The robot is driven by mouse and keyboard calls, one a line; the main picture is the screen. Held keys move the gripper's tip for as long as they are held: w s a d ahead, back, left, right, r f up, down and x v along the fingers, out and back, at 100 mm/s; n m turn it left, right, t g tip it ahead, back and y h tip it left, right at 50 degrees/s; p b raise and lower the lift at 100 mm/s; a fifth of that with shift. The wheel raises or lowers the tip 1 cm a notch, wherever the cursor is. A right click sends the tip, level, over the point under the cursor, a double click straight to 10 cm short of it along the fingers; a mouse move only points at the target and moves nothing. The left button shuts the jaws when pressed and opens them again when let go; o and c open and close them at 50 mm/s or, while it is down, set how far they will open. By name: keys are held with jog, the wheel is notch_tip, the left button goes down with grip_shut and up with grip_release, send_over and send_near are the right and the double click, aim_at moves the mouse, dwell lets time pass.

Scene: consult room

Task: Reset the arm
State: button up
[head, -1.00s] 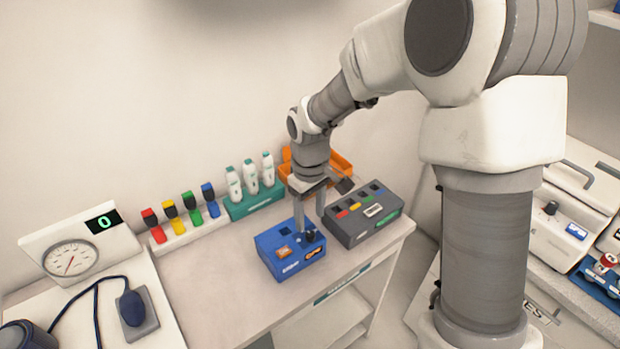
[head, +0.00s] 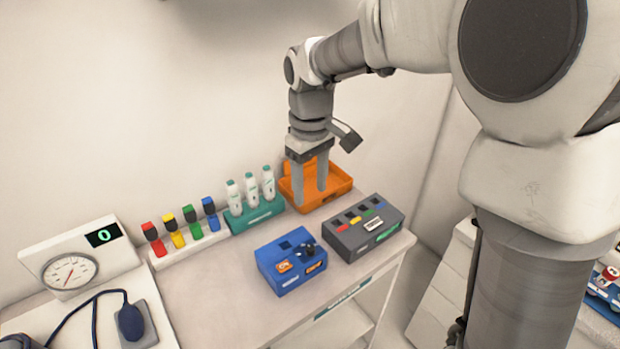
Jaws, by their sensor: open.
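My gripper (head: 309,185) points down with its two fingers apart and nothing between them. In the picture it overlaps the orange tray (head: 338,190) at the back of the table and appears to be above the table top; its exact height over the tray is hard to tell. The blue box (head: 290,262) with a black knob sits in front of it, apart from the fingers. The dark grey box (head: 364,229) with coloured tabs stands to the right of the blue box.
A teal rack (head: 256,219) holds white bottles left of the tray. A white rack (head: 190,243) with red, yellow, green and blue items stands further left. A gauge with a display (head: 80,256) is at far left. The table (head: 215,300) is bare at front left.

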jog(key=s+d+r+m+t, duration=0.2)
jog(key=s+d, duration=0.4)
jog(key=s, duration=0.3)
jog(key=s+d+r+m+t, duration=0.3)
jog(key=s+d+r+m, duration=0.2)
jog(key=s, duration=0.5)
jog(key=shift+d+m+t, duration=0.3)
jog(key=shift+d+m, duration=0.4)
jog(key=shift+d, duration=0.05)
jog(key=shift+a+r, duration=0.1)
